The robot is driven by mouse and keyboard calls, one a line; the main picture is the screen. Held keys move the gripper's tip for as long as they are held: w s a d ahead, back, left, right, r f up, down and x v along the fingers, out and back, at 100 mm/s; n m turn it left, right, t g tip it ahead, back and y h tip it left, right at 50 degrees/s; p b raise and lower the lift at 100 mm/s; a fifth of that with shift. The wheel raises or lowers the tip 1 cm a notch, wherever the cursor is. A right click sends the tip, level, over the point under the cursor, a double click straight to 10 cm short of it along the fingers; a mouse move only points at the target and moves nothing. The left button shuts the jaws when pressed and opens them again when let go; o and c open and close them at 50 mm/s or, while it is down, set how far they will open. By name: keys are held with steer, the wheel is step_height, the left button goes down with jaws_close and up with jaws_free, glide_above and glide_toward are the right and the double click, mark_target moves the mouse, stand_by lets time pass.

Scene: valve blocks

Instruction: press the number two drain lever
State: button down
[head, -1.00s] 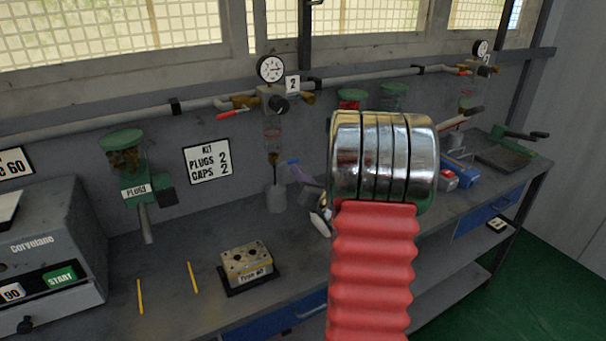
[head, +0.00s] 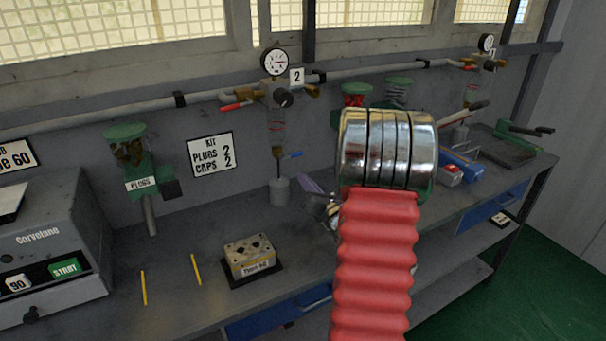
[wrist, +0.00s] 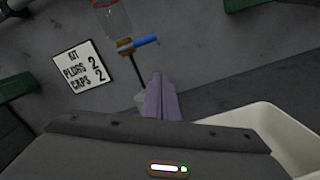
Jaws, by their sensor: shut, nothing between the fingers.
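The blue drain lever (head: 291,154) sticks out to the right below the clear bowl (head: 276,126) of the station marked 2 (head: 297,76). It also shows in the wrist view (wrist: 145,40), upper middle. My gripper (head: 314,187) is shut and empty, its pale purple fingers below and right of the lever in the head view, partly hidden by my arm. In the wrist view the fingertips (wrist: 157,75) point up towards the lever, with a visible gap between them in the picture. I cannot tell the depth of that gap.
A grey cup (head: 280,191) stands under the bowl's thin drain stem. A red-handled valve (head: 236,106) and gauge (head: 275,61) sit above. The valve block (head: 250,258) rests on the bench in front. A pale bin (wrist: 275,135) lies right of my gripper in the wrist view.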

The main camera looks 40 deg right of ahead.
steer(key=v, duration=0.9)
steer(key=shift+d, duration=0.1)
stand_by(0.3)
steer(key=w+a+r+m+g, duration=0.2)
steer(key=a+r+m+g, duration=0.1)
steer(key=a+m, duration=0.45)
steer(key=w+a+r+m+g, duration=0.3)
steer(key=a+m, duration=0.4)
steer(key=a, duration=0.1)
steer(key=s+a+m+g+y, duration=0.2)
steer(key=s+a+m, duration=0.4)
steer(key=s+a, duration=0.3)
steer(key=s+a+m+g+y, duration=0.3)
steer(key=s+a+m, duration=0.3)
steer(key=a, duration=0.8)
steer(key=s, duration=0.3)
steer(key=shift+r+g+y, duration=0.3)
steer(key=shift+g, duration=0.1)
steer(key=shift+s+a, duration=0.1)
